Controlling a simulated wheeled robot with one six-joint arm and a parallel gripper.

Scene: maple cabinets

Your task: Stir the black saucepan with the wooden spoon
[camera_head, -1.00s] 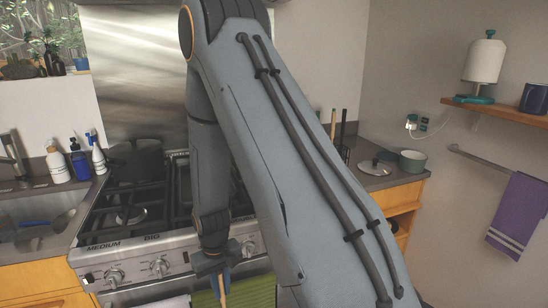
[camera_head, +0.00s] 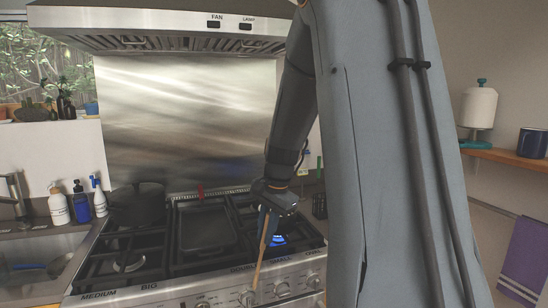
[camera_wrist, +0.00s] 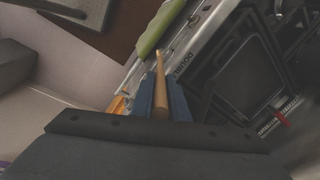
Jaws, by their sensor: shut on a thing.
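My gripper (camera_head: 267,222) is shut on the wooden spoon (camera_head: 259,262). It holds the spoon above the right front part of the stove, with the long thin stick slanting down toward the front knobs. The spoon (camera_wrist: 160,85) also shows between the two blue fingers in the wrist view; its bowl cannot be made out. The black saucepan (camera_head: 137,205) stands on the back left burner of the stove, well to the left of my gripper. Its inside is hard to see from here.
The range hood (camera_head: 165,32) overhangs the stove. Soap bottles (camera_head: 81,204) stand by the sink at left.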

